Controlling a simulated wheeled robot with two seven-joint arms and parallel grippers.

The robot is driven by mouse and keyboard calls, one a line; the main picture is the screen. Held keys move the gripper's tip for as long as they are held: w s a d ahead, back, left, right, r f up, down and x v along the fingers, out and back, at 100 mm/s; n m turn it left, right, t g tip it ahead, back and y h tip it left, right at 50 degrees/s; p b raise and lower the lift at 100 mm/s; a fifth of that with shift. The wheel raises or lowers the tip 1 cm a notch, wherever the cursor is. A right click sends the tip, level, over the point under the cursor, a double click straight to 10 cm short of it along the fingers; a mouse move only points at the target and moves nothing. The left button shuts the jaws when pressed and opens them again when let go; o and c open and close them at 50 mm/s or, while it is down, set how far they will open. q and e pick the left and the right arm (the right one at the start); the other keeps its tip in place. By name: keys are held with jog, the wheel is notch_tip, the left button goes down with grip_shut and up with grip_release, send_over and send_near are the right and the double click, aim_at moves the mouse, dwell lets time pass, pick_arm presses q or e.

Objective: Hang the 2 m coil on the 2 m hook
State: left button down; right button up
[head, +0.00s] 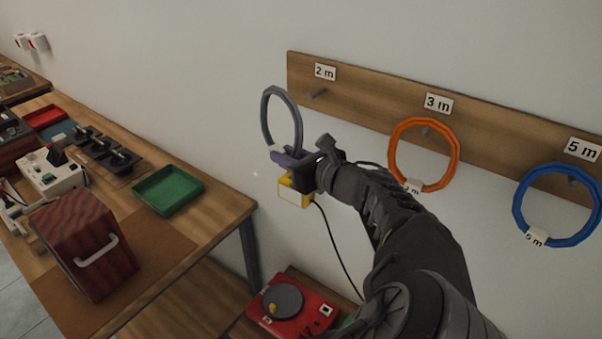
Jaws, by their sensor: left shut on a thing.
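The grey coil (298,125) is upright in my left gripper (287,157), which is shut on its lower edge near a pale tag. The tag's text is too small to read. The 2 m hook (316,94) is a grey peg on the wooden wall board (470,136), under a "2 m" label (325,72). The hook is bare. The coil appears to the left of the hook and slightly lower in the picture, apart from it. I cannot tell how far the coil is from the wall. My right gripper is not in view.
An orange coil (393,150) hangs under the "3 m" label and a blue coil (518,205) under "5 m". A yellow and white box (292,194) with a black cord is below my gripper. A workbench with a green tray (168,190) and red box (85,243) stands left.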

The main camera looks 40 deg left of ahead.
pick_arm(q)
jog(key=shift+w+f, duration=0.1)
jog(key=shift+f, duration=0.1)
jog(key=shift+s+d+r, duration=0.2)
jog(key=shift+s+r, duration=0.05)
jog(key=shift+s, duration=0.25)
jog(key=shift+w+a+f, duration=0.1)
jog(key=shift+w+f, duration=0.05)
jog(key=shift+w, duration=0.1)
jog(key=shift+s, duration=0.1)
jog(key=w+f+b, duration=0.2)
jog(key=w, duration=0.9)
jog(key=shift+w+f, duration=0.2)
jog(key=shift+f, duration=0.05)
dwell(0.5)
